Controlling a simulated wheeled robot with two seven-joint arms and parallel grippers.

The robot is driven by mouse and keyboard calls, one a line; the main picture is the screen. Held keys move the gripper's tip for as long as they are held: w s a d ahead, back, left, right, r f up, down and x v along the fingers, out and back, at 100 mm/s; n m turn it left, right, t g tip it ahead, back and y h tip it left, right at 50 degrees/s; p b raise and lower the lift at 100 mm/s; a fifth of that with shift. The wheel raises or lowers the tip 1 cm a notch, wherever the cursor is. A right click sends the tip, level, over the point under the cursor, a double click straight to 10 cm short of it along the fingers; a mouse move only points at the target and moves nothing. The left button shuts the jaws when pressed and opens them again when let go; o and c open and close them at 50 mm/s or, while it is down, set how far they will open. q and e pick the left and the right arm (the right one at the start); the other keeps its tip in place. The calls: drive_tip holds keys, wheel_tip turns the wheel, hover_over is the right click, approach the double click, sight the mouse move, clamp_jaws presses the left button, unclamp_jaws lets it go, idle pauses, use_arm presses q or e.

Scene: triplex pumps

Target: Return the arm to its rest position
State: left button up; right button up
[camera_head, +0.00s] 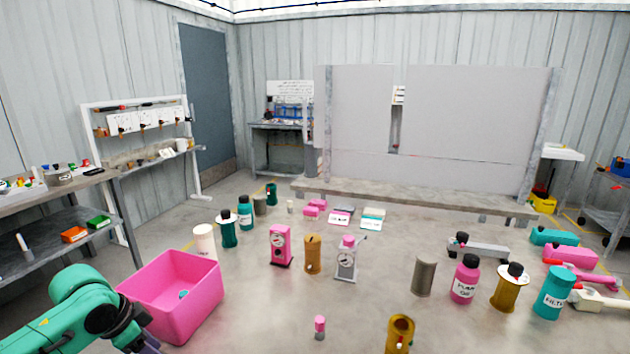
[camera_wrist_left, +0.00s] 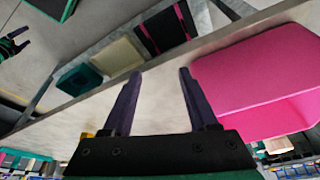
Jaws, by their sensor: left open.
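My left arm comes in at the lower left of the head view, green with dark joints. Its gripper (camera_head: 150,345) is low beside the pink bin (camera_head: 200,312), partly cut off by the bottom edge. In the left wrist view the two dark purple fingers of my left gripper (camera_wrist_left: 158,76) stand apart with nothing between them. The pink bin also shows there (camera_wrist_left: 235,92), right of the fingers. A small dark forked shape with green at the left edge of the wrist view may be my right gripper (camera_wrist_left: 14,44); its jaws are too small to judge.
A small teal item (camera_head: 183,294) lies in the bin. A workbench (camera_head: 40,200) stands left.

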use_arm(q)
drive_tip(key=s+d+f+n+t, duration=0.1)
drive_tip(key=s+d+f, duration=0.7)
drive_tip(key=d+f, duration=0.4)
drive_tip(key=s+a+f+n+y, duration=0.1)
drive_tip(key=s+a+n+y, duration=0.15)
drive_tip(key=s+n, duration=0.45)
drive_tip(key=s+f+m+g, duration=0.1)
drive_tip(key=s+f, duration=0.1)
drive_tip(key=f, duration=0.9)
drive_tip(key=s+f+m, duration=0.1)
drive_tip(key=s+f, duration=0.1)
drive_tip(key=f, duration=0.8)
drive_tip(key=s+a+f+g, duration=0.1)
drive_tip(key=s+a+f, duration=0.2)
drive_tip(key=s+f, duration=1.3)
drive_tip(key=shift+s+g, duration=0.35)
drive_tip(key=shift+g, duration=0.05)
